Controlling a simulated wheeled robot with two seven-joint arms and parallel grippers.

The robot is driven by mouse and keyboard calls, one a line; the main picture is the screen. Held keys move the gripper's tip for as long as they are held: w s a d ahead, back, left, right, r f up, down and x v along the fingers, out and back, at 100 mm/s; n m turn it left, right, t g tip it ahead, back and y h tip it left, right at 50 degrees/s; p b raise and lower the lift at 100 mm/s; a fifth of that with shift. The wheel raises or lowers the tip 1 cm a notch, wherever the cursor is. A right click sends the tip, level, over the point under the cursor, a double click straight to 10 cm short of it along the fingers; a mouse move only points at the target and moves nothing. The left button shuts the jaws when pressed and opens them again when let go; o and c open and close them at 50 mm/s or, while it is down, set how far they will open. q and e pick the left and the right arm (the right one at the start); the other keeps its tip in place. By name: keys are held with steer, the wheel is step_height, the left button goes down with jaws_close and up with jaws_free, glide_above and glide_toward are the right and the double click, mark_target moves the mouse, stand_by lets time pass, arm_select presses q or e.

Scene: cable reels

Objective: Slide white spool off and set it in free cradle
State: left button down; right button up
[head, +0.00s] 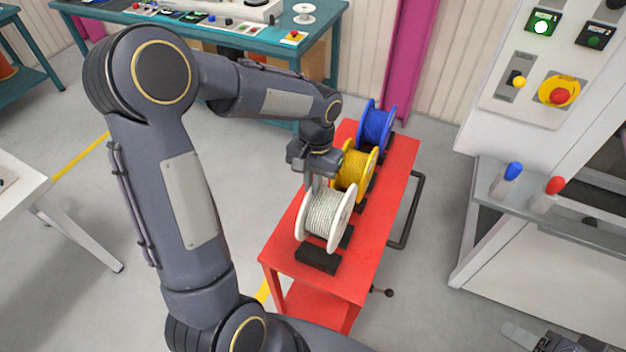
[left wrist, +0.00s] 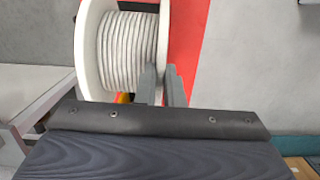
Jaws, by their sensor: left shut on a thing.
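The white spool (head: 328,212), wound with pale cable between white flanges, is at the near end of the red cart. My left gripper (head: 316,182) is at its upper left edge, shut on it; in the left wrist view the two grey fingers (left wrist: 165,86) are at a flange rim of the white spool (left wrist: 128,48). A black cradle block (head: 318,261) shows bare in front of the spool, and another black block (head: 346,238) shows at its right. Whether the spool rests on a block or hangs just above is unclear. My right gripper (head: 522,336) shows only partly at the lower right.
A yellow spool (head: 354,170) and a blue spool (head: 375,126) stand behind the white one on the red cart (head: 388,205). A control panel (head: 530,75) and grey shelf (head: 550,208) are at the right. A teal workbench (head: 225,38) is at the back.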

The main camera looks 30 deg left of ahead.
mark_target(312, 200)
arm_select(q)
steer(key=shift+f+b, duration=2.4)
steer(key=shift+f, duration=0.95)
steer(key=c, duration=1.5)
jaws_free()
steer(key=r, duration=0.5)
steer(key=w+r, duration=0.1)
steer(key=r, duration=0.1)
steer(key=shift+r, duration=0.4)
steer(key=shift+s, duration=0.1)
